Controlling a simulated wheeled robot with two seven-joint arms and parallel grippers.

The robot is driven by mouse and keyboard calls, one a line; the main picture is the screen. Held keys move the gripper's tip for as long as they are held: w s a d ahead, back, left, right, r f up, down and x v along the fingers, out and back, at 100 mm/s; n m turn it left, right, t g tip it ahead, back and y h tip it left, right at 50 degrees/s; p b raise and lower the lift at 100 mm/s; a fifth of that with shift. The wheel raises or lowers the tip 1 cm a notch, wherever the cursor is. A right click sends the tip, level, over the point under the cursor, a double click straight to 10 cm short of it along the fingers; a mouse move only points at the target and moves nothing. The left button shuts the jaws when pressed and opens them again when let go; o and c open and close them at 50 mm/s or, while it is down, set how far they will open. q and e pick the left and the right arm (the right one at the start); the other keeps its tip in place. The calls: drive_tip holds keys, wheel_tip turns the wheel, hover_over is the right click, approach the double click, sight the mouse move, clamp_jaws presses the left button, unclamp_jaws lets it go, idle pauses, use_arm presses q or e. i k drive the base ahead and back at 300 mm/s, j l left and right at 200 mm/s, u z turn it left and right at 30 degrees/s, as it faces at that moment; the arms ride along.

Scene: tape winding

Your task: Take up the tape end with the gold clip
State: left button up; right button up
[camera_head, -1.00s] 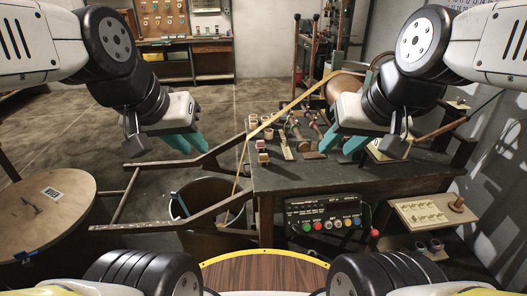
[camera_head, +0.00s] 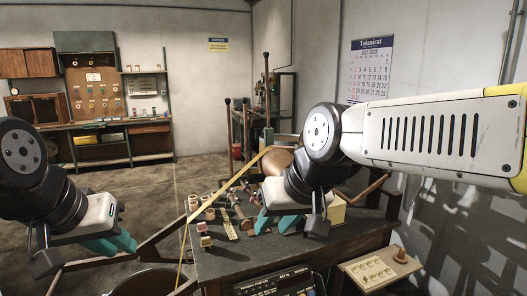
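The yellow tape (camera_head: 226,186) runs from the brown reel (camera_head: 279,161) at the back of the workbench down to the left. It bends over near the bench's left edge and hangs down out of the picture. I cannot make out a gold clip or the tape end. My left gripper (camera_head: 117,244), with teal fingers, is left of the bench and apart from the tape; it looks open and empty. My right gripper (camera_head: 277,223) is open and empty above the bench, right of the tape.
The dark workbench (camera_head: 225,262) carries small blocks and tools (camera_head: 240,213) near the tape. A control box (camera_head: 275,284) is at its front. A wooden side tray (camera_head: 375,272) stands at the right. Wooden bars (camera_head: 160,240) lie left of the bench. The floor behind is clear.

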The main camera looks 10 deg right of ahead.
sight(206, 242)
drive_tip(key=i+l, duration=0.2)
drive_tip(key=i+l+u, duration=0.15)
drive_tip(key=l, duration=0.25)
drive_tip(key=i+l, duration=0.2)
drive_tip(key=l, duration=0.15)
drive_tip(key=i+j+u, duration=0.05)
